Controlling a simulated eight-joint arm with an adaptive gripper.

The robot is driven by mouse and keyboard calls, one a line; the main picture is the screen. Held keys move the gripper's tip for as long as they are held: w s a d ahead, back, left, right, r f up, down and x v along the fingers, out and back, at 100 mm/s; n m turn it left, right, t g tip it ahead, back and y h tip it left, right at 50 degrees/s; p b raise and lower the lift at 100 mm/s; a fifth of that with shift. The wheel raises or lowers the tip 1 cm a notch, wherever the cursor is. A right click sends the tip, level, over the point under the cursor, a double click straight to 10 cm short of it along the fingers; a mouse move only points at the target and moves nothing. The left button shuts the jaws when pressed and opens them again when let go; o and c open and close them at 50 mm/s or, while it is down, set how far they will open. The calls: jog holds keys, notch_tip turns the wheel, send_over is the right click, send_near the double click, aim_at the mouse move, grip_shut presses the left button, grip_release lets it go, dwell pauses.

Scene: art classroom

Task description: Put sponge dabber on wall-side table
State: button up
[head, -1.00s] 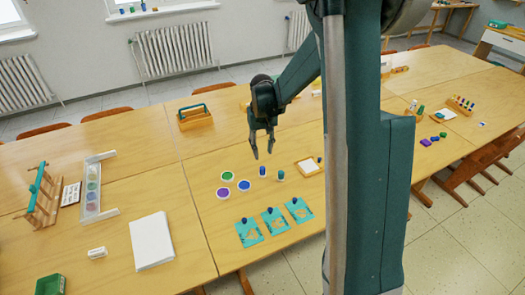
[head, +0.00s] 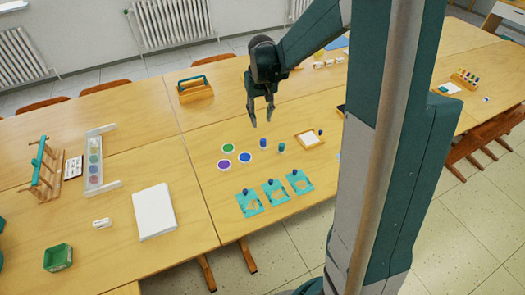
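Several small blue-topped pieces that may be sponge dabbers stand on teal stencil cards (head: 250,207) near the front table edge. A dark blue cylinder (head: 263,143) and a teal cylinder (head: 281,147) stand behind them; I cannot tell for sure which piece is the sponge dabber. The wall-side table (head: 218,108) is in the back row, nearer the radiators, with bare wood around a wooden caddy. My gripper (head: 261,119) hangs above the tables, fingers down, open and empty, behind the paint discs in the picture.
The caddy (head: 195,89) stands at the back. White paper (head: 153,211) and a green box (head: 58,257) are at left. My column hides part of the right side.

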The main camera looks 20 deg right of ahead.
jog(key=s+a+r+t, duration=0.1)
jog(key=s+a+r, duration=0.2)
jog(key=s+r, duration=0.3)
jog(key=s+a+r+n+t, duration=0.15)
jog(key=s+a+r, duration=0.25)
jog(key=s, duration=0.4)
jog(key=s+a+r+t, duration=0.2)
jog(key=s+a+r, duration=0.1)
jog(key=s+r, duration=0.3)
jog(key=s+a+f+t, duration=0.1)
jog(key=s+a+t, duration=0.1)
jog(key=s, duration=0.7)
jog(key=shift+s+a, duration=0.25)
jog(key=shift+a, duration=0.3)
